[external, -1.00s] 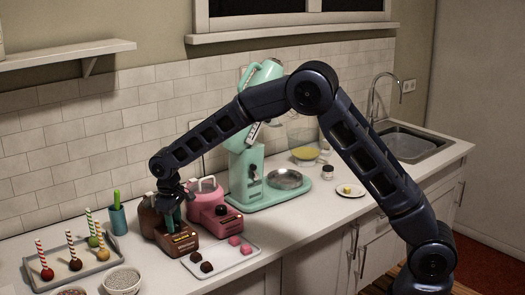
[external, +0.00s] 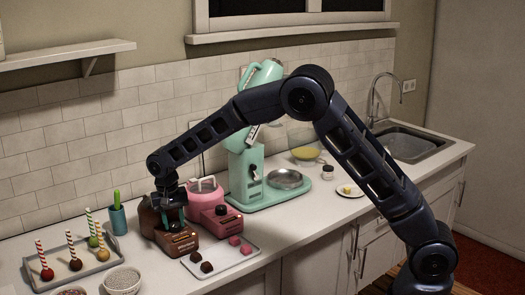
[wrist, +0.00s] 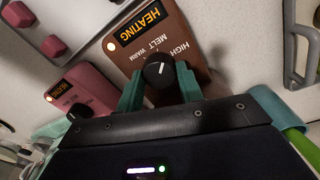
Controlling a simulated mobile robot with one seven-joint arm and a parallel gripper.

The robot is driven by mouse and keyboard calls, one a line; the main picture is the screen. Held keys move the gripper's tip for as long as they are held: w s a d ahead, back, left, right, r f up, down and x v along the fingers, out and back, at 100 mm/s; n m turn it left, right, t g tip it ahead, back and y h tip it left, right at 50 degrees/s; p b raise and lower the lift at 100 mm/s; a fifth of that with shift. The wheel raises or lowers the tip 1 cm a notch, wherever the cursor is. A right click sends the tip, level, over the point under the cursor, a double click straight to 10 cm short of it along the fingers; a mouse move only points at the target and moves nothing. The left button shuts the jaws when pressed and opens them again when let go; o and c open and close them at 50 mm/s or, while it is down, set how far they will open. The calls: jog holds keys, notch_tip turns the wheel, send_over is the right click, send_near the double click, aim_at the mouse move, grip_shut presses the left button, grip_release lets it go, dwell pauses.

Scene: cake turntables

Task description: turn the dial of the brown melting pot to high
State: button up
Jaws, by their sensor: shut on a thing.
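The brown melting pot (external: 178,243) stands on the counter beside the pink one. In the wrist view, its sloped front panel (wrist: 195,55) shows WARM, MELT and HIGH markings, a HEATING label and a lit lamp. Its black dial (wrist: 158,71) has a white pointer line and sits between my teal fingertips. My gripper (wrist: 159,88) is shut on the dial, with one finger on each side. In the external view, my gripper (external: 174,221) reaches down to the pot's front and hides the dial. I cannot tell exactly which marking the pointer meets.
The pink melting pot (external: 215,217) stands close on the right. A tray (external: 245,262) of coated sweets lies in front. A teal cup (external: 118,220) and a cake-pop tray (external: 105,262) are at left. The mint stand mixer (external: 246,180) stands further right.

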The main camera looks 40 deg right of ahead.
aim_at(172, 224)
jog(key=shift+w+m, duration=0.1)
jog(key=shift+m, duration=2.1)
jog(key=o, duration=0.7)
jog(key=shift+r, duration=0.1)
jog(key=r, duration=1)
jog(key=shift+w+a+r, duration=0.2)
jog(key=shift+r, duration=0.1)
